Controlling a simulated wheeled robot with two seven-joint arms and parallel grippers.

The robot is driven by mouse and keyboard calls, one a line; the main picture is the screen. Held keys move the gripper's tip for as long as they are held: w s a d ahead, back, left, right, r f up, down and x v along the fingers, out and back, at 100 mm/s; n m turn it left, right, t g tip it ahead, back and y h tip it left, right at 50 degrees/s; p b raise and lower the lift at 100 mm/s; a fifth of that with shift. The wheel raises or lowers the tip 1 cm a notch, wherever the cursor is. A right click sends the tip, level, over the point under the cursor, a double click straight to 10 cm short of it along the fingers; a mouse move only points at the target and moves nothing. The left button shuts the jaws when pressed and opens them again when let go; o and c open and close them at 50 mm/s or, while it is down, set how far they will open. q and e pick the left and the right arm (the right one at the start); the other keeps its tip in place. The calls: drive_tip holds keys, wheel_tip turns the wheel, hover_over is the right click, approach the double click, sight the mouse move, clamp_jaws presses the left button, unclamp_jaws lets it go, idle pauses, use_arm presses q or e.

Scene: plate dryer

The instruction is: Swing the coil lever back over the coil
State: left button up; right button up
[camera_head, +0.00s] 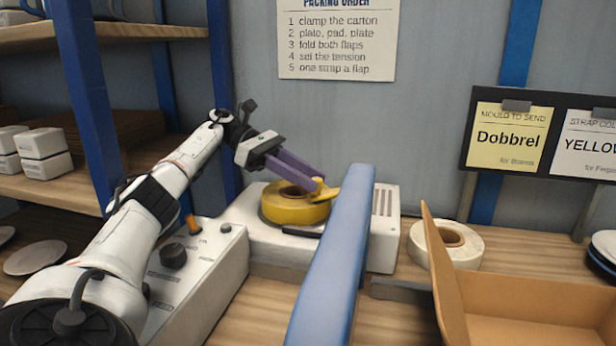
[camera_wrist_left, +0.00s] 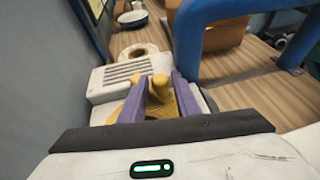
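The yellow coil (camera_head: 284,208) lies on the white machine housing (camera_head: 386,228) at the back. A yellow lever (camera_head: 327,192) with a rounded end sits at the coil's right side. My left gripper (camera_head: 317,178) reaches in from the left above the coil, with its purple fingertips at the lever. In the left wrist view, the lever's yellow end (camera_wrist_left: 161,90) stands between the two parted fingers (camera_wrist_left: 160,80). I cannot tell whether they press on it. Part of the coil is hidden by the fingers in that view. My right gripper is not in view.
A blue arch (camera_head: 335,255) rises close to the right of the coil. A white control box (camera_head: 200,268) with knobs stands at the left. A white coil (camera_head: 447,246) and an open carton (camera_head: 520,300) are at the right. A wall stands close behind the machine.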

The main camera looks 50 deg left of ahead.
use_arm(q)
drive_tip(key=shift+r, duration=0.15)
wheel_tip(320, 180, up, 10)
drive_tip(key=p, duration=0.3)
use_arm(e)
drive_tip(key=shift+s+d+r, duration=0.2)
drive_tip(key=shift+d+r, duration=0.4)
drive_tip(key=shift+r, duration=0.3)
use_arm(q)
drive_tip(key=shift+c, duration=0.2)
